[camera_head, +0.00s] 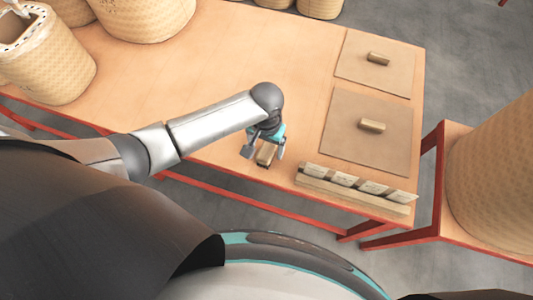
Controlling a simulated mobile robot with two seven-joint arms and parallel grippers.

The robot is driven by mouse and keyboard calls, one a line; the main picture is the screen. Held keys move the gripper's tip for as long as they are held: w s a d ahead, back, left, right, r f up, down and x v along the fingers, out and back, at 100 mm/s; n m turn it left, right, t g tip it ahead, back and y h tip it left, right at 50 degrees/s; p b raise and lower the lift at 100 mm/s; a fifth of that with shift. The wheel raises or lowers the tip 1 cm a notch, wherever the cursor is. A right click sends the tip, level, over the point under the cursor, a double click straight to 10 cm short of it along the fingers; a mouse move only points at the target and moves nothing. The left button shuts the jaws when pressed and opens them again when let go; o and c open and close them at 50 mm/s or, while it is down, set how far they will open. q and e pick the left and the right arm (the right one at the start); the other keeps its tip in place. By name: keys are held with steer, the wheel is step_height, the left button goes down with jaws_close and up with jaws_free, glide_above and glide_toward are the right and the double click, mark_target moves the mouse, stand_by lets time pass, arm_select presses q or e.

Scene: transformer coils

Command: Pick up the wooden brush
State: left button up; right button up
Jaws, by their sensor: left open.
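The wooden brush (264,157) is a small tan block with a darker lower end, lying on the table near its front edge. My left gripper (265,153) is above the brush with its fingers apart, one on each side of it. I cannot tell from this view whether a finger touches the brush. The gripper and wrist hide part of the brush's far end. My right gripper is not in view.
The wooden table (290,60) has a red frame. Right of the brush are a slotted wooden rack (350,194) and two flat boards, near (345,145) and far (395,85), with small blocks. Woven coils (65,75) stand at the left; a large one (500,185) stands right.

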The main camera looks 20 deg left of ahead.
arm_select(q)
step_height(320, 180, down, 3)
steer(key=shift+r+b, duration=0.1)
steer(key=shift+b, duration=0.3)
steer(key=shift+c, duration=0.3)
jaws_close()
